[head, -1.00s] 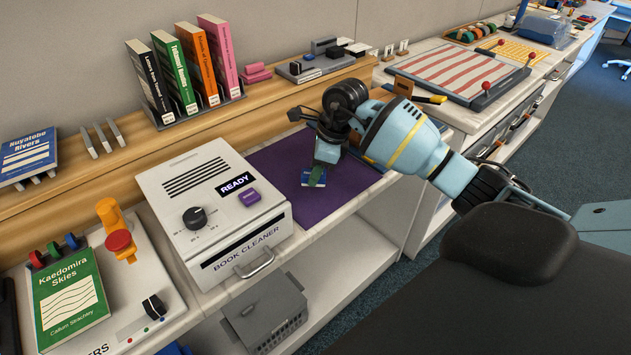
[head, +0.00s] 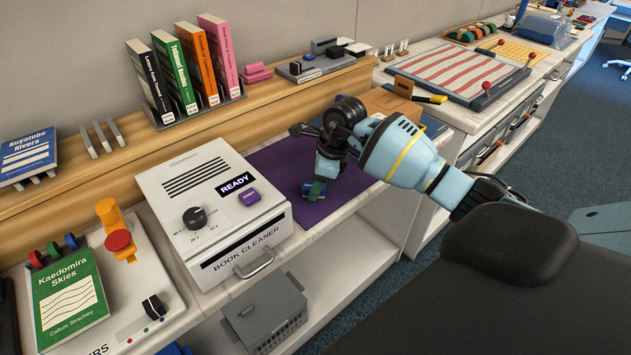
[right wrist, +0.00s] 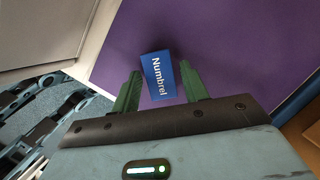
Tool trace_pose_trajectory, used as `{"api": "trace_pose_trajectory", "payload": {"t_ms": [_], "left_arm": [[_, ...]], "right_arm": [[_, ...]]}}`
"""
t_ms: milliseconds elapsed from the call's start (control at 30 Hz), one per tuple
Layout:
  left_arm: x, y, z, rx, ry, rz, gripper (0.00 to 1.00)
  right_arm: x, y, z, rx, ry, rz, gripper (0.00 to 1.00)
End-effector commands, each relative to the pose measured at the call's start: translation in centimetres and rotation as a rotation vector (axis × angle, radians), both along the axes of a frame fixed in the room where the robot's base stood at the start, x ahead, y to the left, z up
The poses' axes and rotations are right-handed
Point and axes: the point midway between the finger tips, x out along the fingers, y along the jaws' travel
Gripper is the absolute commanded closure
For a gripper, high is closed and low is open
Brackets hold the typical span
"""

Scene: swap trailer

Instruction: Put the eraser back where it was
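A small blue block with white "Numbrel" lettering, which looks like the eraser (head: 312,192), lies on the purple mat (head: 275,158). In the right wrist view the eraser (right wrist: 158,76) sits slightly turned between the green fingers of my right gripper (right wrist: 160,68). The left finger is very close to its side or touching it, and a gap shows at the right finger. The gripper is open around it. In the head view my right gripper (head: 320,186) points down over the mat and partly covers the eraser. My left gripper is out of view.
The white book cleaner (head: 215,205) stands left of the mat. A cardboard-brown box (head: 390,103) is behind my right arm. A wooden ledge (head: 265,100) at the back carries books, pink blocks (head: 255,73) and a grey tray (head: 318,65). The counter's front edge is close to the eraser.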

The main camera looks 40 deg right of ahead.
Motion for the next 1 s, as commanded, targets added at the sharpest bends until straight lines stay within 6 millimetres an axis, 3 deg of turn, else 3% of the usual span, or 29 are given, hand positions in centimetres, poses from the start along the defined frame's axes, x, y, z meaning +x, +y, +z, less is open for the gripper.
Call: {"api": "trace_pose_trajectory", "payload": {"t_ms": [300, 467, 1000], "left_arm": [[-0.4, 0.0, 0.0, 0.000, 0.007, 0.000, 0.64], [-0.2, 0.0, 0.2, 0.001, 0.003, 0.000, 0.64], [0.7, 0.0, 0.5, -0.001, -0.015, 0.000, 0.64]], "right_arm": [[0.0, 0.0, 0.1, 0.001, -0.001, 0.000, 0.49], [-0.1, -0.2, 1.2, -0.001, -0.004, 0.000, 0.49], [-2.0, -2.4, 10.3, -0.001, -0.003, 0.000, 0.49]]}}
